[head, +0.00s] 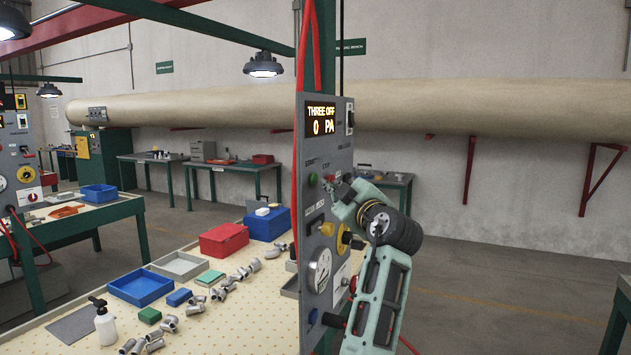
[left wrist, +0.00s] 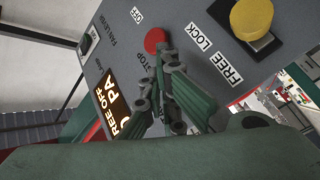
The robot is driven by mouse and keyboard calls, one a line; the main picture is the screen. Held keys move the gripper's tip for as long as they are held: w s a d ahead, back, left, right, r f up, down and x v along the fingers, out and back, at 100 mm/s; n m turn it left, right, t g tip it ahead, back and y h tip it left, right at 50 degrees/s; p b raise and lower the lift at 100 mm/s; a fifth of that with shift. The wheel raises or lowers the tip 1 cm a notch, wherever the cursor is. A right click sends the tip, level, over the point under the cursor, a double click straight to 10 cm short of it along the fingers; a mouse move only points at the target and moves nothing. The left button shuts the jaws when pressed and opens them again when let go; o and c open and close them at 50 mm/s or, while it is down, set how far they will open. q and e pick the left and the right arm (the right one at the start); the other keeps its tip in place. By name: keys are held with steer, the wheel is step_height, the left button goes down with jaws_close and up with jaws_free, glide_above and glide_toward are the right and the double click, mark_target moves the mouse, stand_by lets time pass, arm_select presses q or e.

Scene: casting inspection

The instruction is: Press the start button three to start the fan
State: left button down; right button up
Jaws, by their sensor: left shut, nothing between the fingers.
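The grey control panel (head: 342,130) stands upright at the bench end in the head view. Its display (head: 322,120) reads THREE OFF, 0 PA. A green button (head: 312,179) sits below the display, with a red button (head: 329,178) to its right. My left gripper (head: 336,186) is shut and empty, with its tips close to the panel face beside the red button. In the left wrist view the shut fingers (left wrist: 162,58) end near the red button (left wrist: 155,39) marked STOP; contact cannot be told. The green button is not visible there. My right gripper is out of view.
A yellow knob (left wrist: 252,18) and FREE/LOCK labels lie near the fingers. A gauge (head: 319,270) is lower on the panel. A bench (head: 240,300) with metal fittings, a red box (head: 224,240) and blue trays is left. The floor at right is clear.

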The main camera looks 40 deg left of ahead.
arm_select(q)
steer(key=shift+a, duration=0.1)
steer(key=shift+s+a+b, duration=0.1)
steer(key=shift+a+b, duration=0.2)
steer(key=shift+a, duration=0.05)
steer(key=shift+s+a, duration=0.1)
steer(key=shift+a, duration=0.25)
stand_by(0.8)
stand_by(0.3)
steer(key=shift+d+b, duration=0.65)
steer(key=shift+d, duration=0.1)
steer(key=shift+w+d, duration=0.1)
steer(key=shift+w, duration=0.1)
